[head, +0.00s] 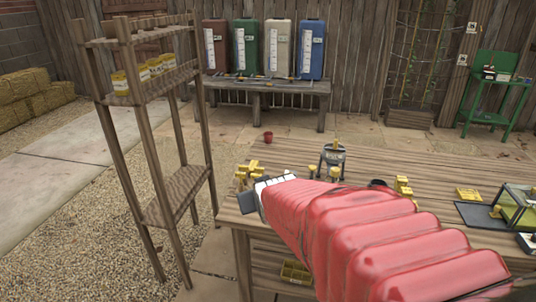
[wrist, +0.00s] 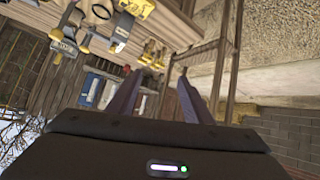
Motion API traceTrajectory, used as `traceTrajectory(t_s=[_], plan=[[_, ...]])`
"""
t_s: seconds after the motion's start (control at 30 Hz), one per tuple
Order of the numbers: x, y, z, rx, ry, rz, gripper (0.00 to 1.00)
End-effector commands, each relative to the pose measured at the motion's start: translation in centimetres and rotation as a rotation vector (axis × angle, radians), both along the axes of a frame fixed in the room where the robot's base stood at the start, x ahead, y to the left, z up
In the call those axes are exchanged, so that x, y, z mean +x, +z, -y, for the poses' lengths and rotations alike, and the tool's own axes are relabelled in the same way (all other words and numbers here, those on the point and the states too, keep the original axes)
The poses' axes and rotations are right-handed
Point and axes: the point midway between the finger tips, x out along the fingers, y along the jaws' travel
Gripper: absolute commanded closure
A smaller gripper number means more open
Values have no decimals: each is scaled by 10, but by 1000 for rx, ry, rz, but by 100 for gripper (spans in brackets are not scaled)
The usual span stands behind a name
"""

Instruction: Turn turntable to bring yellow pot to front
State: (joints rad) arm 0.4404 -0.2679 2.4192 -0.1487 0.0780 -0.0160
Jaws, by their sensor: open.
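My gripper (wrist: 160,76) shows in the wrist view with its two dark fingers spread apart and nothing between them. The wrist picture is tilted nearly upside down, and the wooden bench is at its upper left. In the head view my red-sleeved arm reaches over the bench (head: 300,150) and hides its middle and my fingers. I cannot make out a turntable or a clearly yellow pot. A small red pot (head: 267,137) stands at the bench's far left. A dark round thing (head: 378,183) shows partly behind my arm; I cannot tell what it is.
A glass-sided box (head: 520,205) is at far right. A tall wooden shelf (head: 130,100) stands left.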

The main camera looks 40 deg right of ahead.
Motion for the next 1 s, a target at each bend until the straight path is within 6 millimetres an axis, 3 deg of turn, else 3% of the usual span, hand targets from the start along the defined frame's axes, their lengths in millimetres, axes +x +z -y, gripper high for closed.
traceTrajectory(t_s=[0.03,0.23,0.47,0.73,1.0], plan=[[4,-6,19,-10,-22,17,54],[20,-18,83,-60,-65,120,54],[20,-37,154,-110,-106,237,54],[-1,-64,225,-148,-140,386,54],[-45,-92,278,-170,-173,550,54]])
